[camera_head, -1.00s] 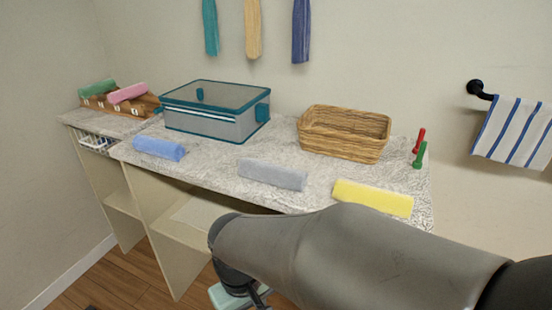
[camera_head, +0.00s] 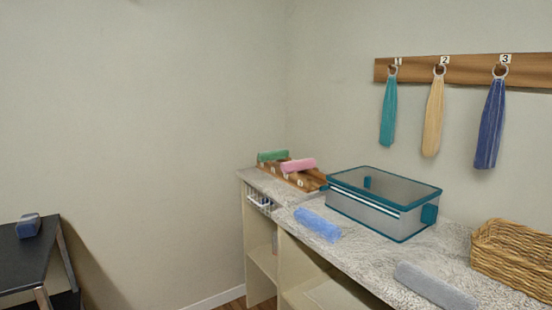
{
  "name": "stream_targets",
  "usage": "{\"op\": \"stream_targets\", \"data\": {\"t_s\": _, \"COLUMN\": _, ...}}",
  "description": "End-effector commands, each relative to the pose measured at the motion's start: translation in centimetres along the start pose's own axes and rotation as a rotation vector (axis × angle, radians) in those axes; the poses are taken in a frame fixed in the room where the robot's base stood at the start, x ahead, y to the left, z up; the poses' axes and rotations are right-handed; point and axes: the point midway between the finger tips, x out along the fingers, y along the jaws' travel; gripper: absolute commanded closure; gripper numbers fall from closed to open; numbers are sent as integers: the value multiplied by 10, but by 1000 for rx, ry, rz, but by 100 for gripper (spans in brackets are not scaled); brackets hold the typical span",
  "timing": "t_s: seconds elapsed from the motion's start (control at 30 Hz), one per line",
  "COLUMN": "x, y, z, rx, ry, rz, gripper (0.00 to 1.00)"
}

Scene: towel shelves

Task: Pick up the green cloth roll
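The green cloth roll (camera_head: 273,155) lies at the back left end of the wooden numbered rack (camera_head: 310,181), which stands on the far left end of the shelf unit's stone-look top. A pink cloth roll (camera_head: 298,165) lies on the same rack, in front and to the right of the green one. My gripper is not in view, so I cannot see whether it is open or shut.
A teal-edged mesh box (camera_head: 384,224), a blue roll (camera_head: 317,226), a grey roll (camera_head: 436,288) and a wicker basket (camera_head: 515,258) stand on the top (camera_head: 352,247). Hanging towels (camera_head: 433,118) are on the wall. A dark table (camera_head: 30,262) holds a dark blue roll (camera_head: 28,226).

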Motion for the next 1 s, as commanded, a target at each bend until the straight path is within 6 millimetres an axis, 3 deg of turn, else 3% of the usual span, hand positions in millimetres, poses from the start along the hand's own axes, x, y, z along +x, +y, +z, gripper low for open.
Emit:
{"op": "stream_targets", "data": {"t_s": 0.37, "x": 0, "y": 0, "z": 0, "rx": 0, "ry": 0, "rz": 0, "gripper": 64}}
{"op": "stream_targets", "data": {"t_s": 0.4, "x": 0, "y": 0, "z": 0, "rx": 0, "ry": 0, "rz": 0, "gripper": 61}}
{"op": "stream_targets", "data": {"t_s": 0.53, "x": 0, "y": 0, "z": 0, "rx": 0, "ry": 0, "rz": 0, "gripper": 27}}
{"op": "stream_targets", "data": {"t_s": 1.0, "x": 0, "y": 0, "z": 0, "rx": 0, "ry": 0, "rz": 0, "gripper": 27}}
